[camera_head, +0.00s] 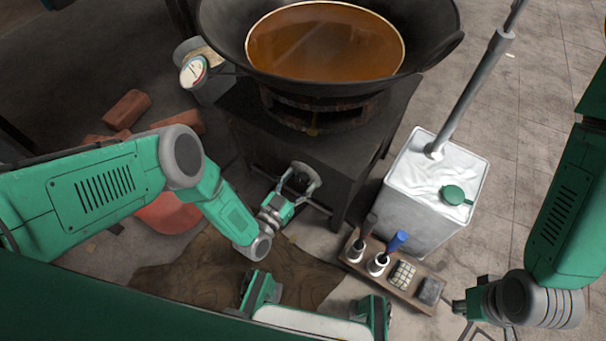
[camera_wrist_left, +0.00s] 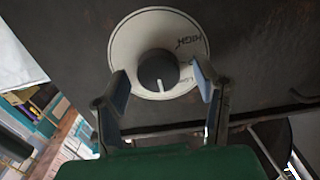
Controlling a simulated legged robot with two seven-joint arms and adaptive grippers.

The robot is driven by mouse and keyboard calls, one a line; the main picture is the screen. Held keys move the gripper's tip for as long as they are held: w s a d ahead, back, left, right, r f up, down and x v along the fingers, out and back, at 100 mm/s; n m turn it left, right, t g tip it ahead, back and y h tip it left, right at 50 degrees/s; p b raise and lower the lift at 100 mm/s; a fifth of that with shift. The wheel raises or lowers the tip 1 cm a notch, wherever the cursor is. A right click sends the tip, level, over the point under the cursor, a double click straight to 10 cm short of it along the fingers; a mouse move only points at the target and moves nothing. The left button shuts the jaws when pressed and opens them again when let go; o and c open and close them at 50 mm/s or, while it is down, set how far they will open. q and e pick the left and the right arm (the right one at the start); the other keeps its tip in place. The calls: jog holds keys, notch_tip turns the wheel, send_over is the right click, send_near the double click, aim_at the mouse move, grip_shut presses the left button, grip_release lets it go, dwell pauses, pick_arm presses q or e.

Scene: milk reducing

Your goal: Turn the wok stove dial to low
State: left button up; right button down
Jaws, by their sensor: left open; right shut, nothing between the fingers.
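The stove dial shows in the left wrist view as a dark round knob (camera_wrist_left: 157,70) on a white plate (camera_wrist_left: 128,48) marked HIGH and LOW. A white mark on the knob points toward the picture's bottom, to the left of the LOW label. My left gripper (camera_head: 300,178) is open at the front of the dark stove (camera_head: 300,150). In the left wrist view its fingertips (camera_wrist_left: 162,82) are on either side of the knob, with gaps visible between. The dial cannot be seen in the head view. My right gripper (camera_head: 462,308) is shut and empty at the lower right.
A large wok (camera_head: 222,35) with brown liquid (camera_head: 325,42) sits on the stove. A white container (camera_head: 408,205) with a green cap stands right of it. A wooden tray (camera_head: 412,298) with small bottles is in front. Bricks (camera_head: 127,109) lie at the left.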

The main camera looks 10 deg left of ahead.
pick_arm(q)
jog(key=c, duration=1.1)
jog(key=shift+c, duration=0.2)
jog(key=shift+s+n, duration=0.1)
jog(key=shift+n, duration=0.2)
jog(key=n, duration=0.3)
jog(key=shift+n, duration=0.3)
jog(key=shift+a+f+n, duration=0.1)
jog(key=shift+f+n, duration=0.05)
jog(key=shift+n, duration=1.55)
jog(key=shift+s, duration=0.1)
jog(key=o, duration=1.1)
jog(key=shift+o, duration=0.2)
